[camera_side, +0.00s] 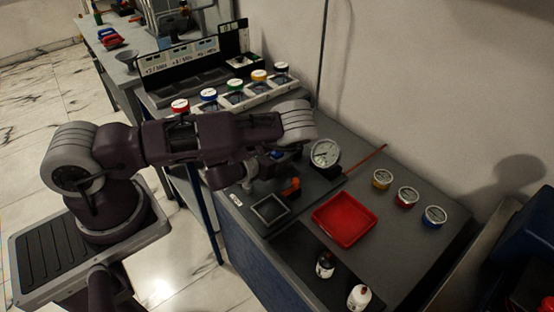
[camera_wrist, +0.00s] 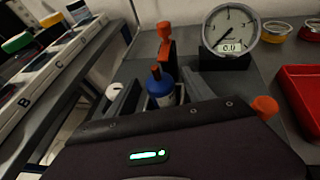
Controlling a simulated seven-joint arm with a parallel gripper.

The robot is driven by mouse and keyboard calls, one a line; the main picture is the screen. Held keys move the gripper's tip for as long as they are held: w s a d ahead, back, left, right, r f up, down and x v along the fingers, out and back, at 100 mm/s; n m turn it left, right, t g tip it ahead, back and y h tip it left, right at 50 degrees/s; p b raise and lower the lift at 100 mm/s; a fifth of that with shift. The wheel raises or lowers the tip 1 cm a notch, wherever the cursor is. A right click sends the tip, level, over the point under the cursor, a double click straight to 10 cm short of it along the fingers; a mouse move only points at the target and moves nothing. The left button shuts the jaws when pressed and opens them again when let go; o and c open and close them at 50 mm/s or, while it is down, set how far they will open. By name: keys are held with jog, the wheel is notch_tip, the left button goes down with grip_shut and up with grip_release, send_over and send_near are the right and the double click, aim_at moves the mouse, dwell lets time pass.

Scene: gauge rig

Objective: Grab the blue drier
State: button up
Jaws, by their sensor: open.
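A blue bottle-like piece with an orange tip (camera_wrist: 161,88), which looks like the blue drier, stands upright in the wrist view. My gripper (camera_wrist: 160,80) is open, with one dark finger on each side of this piece. I cannot tell whether either finger touches it. The lower part of the piece is hidden by my gripper body. In the side view a bit of blue (camera_side: 287,154) shows behind my arm, mostly hidden. My arm also covers most of my gripper there.
A round dial gauge (camera_wrist: 231,32) stands close by on the right, with an orange-red handle (camera_wrist: 164,42) behind the blue piece. A red tray (camera_side: 345,219), a small grey square tray (camera_side: 270,209) and several lidded jars are on the bench. A labelled rack (camera_side: 237,97) stands at the back.

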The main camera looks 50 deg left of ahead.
jog(key=shift+w+f, duration=0.1)
jog(key=shift+w, duration=0.15)
grip_shut()
